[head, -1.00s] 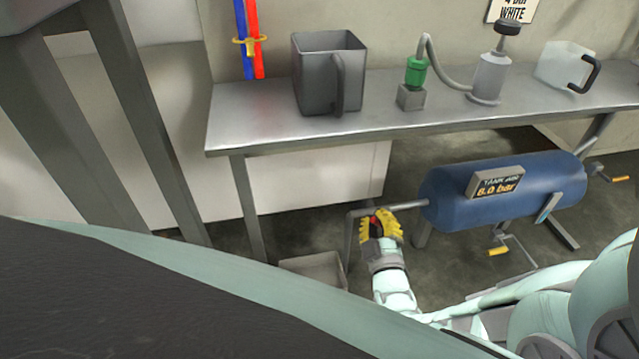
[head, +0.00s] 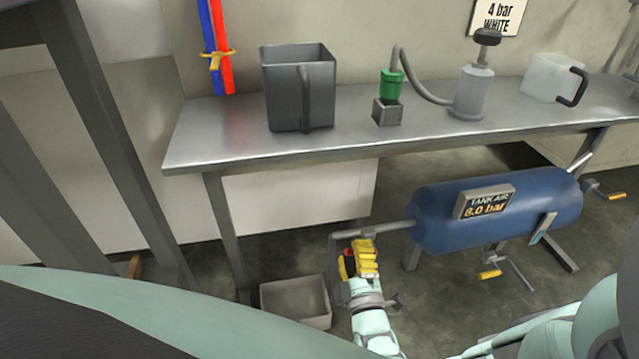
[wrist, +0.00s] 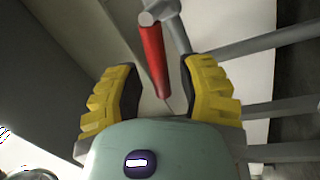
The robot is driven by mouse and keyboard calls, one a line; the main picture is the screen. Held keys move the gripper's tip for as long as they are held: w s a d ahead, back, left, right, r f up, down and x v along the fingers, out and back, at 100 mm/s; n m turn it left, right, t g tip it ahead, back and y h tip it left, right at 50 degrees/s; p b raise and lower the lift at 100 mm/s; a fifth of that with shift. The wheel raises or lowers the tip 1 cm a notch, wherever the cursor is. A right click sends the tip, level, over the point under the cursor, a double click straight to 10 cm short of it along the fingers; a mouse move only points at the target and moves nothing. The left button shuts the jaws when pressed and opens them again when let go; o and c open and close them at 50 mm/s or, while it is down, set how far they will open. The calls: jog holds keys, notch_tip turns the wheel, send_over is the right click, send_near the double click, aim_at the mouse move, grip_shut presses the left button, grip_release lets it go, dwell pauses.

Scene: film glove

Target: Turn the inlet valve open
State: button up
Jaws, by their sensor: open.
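A red lever (wrist: 153,60), probably the inlet valve's handle, lies between the fingers of my gripper (wrist: 161,68) in the wrist view. It is joined to a grey pipe fitting (wrist: 160,10) at its upper end. My gripper (head: 360,260), with yellow ribbed fingers, is open around the lever, with gaps showing on both sides. In the head view the gripper is low, beside the grey pipe (head: 345,236) that runs into the blue tank (head: 440,215). Only a bit of red shows there; the fingers hide most of the lever. The tank's sign (head: 484,202) reads "TANK AIR 8.0 bar".
A steel table (head: 250,146) stands above and behind, its leg (head: 228,230) left of my gripper. A grey bin (head: 295,300) is on the floor just left. Cranks with yellow grips (head: 490,273) stick out from the tank. A blue and a red pipe with a yellow lever (head: 217,58) run up the wall.

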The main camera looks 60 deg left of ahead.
jog(key=shift+o, duration=0.2)
jog(key=shift+a+r, duration=0.1)
jog(key=shift+a, duration=0.3)
jog(key=v, duration=1.2)
jog(key=shift+o, duration=0.2)
